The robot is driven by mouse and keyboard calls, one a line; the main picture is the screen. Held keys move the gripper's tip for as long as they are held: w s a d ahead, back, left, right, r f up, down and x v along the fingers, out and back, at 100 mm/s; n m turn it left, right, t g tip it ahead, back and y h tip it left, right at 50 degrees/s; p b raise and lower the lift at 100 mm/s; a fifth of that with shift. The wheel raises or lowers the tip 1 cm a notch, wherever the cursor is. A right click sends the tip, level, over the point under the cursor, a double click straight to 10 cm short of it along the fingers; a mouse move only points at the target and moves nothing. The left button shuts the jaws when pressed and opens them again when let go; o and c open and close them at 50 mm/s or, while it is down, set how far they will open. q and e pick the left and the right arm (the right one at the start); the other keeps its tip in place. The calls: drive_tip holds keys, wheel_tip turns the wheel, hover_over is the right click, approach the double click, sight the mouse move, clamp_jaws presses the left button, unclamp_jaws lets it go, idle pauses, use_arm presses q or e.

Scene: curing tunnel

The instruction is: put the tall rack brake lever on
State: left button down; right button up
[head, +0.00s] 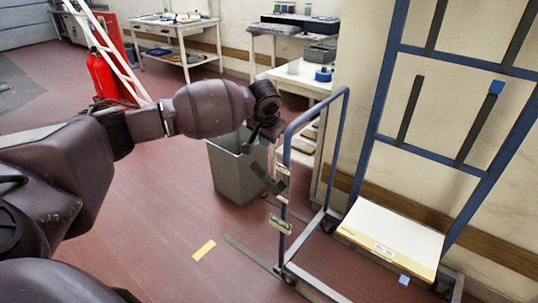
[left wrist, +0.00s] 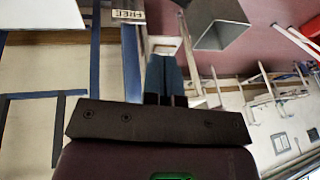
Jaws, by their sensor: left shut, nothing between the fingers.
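The tall rack (head: 386,78), a blue frame with dark uprights, stands at the right against the wall. A lower trolley with a blue hoop handle (head: 318,102) is in front of it. A dark, slanted lever-like piece (head: 266,178) sits by the trolley's near post, between two small label plates, one above (head: 290,179) and one below (head: 280,223). A plate reading FREE (left wrist: 128,15) shows in the left wrist view. My left gripper (head: 268,135) is above the lever, apart from it; its fingers (left wrist: 165,75) are together and empty. My right gripper is out of view.
A grey bin (head: 232,172) stands just behind my left gripper. A white-topped box (head: 392,236) lies on the rack base. Benches (head: 180,28) and red extinguishers (head: 104,76) stand at the back. Open floor lies in front, with a yellow strip (head: 204,250).

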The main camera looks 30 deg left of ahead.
use_arm(q)
drive_tip(key=d+b+x, duration=0.1)
drive_tip(key=x, duration=0.3)
drive_tip(key=b, duration=0.2)
hover_over(262, 171)
drive_tip(key=d, duration=0.2)
wheel_tip(262, 171, down, 7)
drive_tip(key=shift+d+r, duration=0.1)
drive_tip(key=shift+r, duration=0.05)
drive_tip(key=shift+a+f+b, duration=0.4)
drive_tip(key=shift+a+f, duration=0.3)
drive_tip(key=shift+a, duration=0.05)
drive_tip(key=shift+a+f, duration=0.3)
drive_tip(key=shift+f, duration=0.1)
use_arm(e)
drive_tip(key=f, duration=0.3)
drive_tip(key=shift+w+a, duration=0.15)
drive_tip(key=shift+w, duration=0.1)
use_arm(q)
drive_tip(key=shift+a, duration=0.1)
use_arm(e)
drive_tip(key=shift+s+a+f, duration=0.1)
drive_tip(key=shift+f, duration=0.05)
